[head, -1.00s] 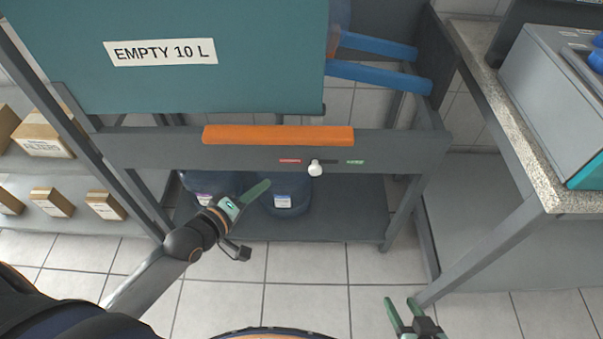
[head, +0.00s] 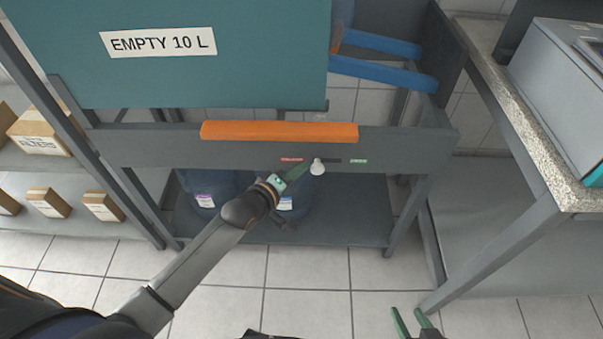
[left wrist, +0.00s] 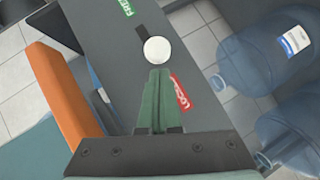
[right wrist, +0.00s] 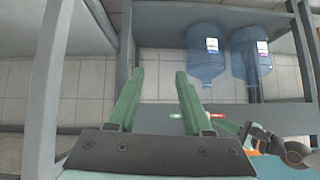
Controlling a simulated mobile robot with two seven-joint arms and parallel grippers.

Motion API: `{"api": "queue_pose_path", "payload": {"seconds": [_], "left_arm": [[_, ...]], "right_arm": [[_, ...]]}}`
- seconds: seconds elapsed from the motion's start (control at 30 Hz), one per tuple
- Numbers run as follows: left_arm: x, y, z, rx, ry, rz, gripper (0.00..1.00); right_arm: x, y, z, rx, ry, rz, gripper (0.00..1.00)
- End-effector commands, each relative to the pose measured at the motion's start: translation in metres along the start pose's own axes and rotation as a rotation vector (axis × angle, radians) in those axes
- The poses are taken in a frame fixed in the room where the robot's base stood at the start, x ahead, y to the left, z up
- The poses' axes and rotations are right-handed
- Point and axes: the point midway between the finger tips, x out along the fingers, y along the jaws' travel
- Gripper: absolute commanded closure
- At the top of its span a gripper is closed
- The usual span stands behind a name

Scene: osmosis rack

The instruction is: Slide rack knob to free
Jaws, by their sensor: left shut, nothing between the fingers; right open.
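The white round rack knob (head: 317,167) sits in a dark slot on the rack's grey front rail (head: 200,152). A red label (head: 291,160) is on its left and a green label (head: 358,161) on its right. The knob is at the slot's red end. My left gripper (head: 303,170) is shut and empty, its tips just left of the knob. In the left wrist view the knob (left wrist: 157,50) is right at the closed fingertips (left wrist: 156,75); I cannot tell if they touch. My right gripper (head: 412,318) is open and empty, low at the right.
An orange bar (head: 280,132) runs along the rail above the knob. A teal panel labelled EMPTY 10 L (head: 210,75) and blue arms (head: 380,72) are above. A stone-topped bench (head: 545,150) stands at right.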

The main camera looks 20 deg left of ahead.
Motion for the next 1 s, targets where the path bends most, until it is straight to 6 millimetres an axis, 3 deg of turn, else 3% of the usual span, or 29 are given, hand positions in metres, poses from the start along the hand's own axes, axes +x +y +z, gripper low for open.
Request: {"api": "queue_pose_path", "payload": {"seconds": [0.17, 0.6, 0.83, 1.0], "left_arm": [[0.005, 0.0, 0.005, 0.0, 0.0, 0.0, 1.0], [0.01, 0.007, 0.013, -0.004, 0.0, 0.001, 1.0], [0.028, 0.022, 0.038, -0.006, 0.0, 0.001, 1.0], [0.034, 0.026, 0.046, 0.0, 0.001, 0.0, 1.0]], "right_arm": [[-0.002, 0.002, -0.016, -0.012, 0.054, 0.004, 0.5], [-0.003, 0.002, -0.024, -0.016, 0.055, 0.002, 0.5], [-0.005, -0.004, -0.01, -0.001, -0.014, -0.011, 0.5], [-0.006, -0.007, -0.01, 0.007, -0.015, -0.016, 0.5]]}}
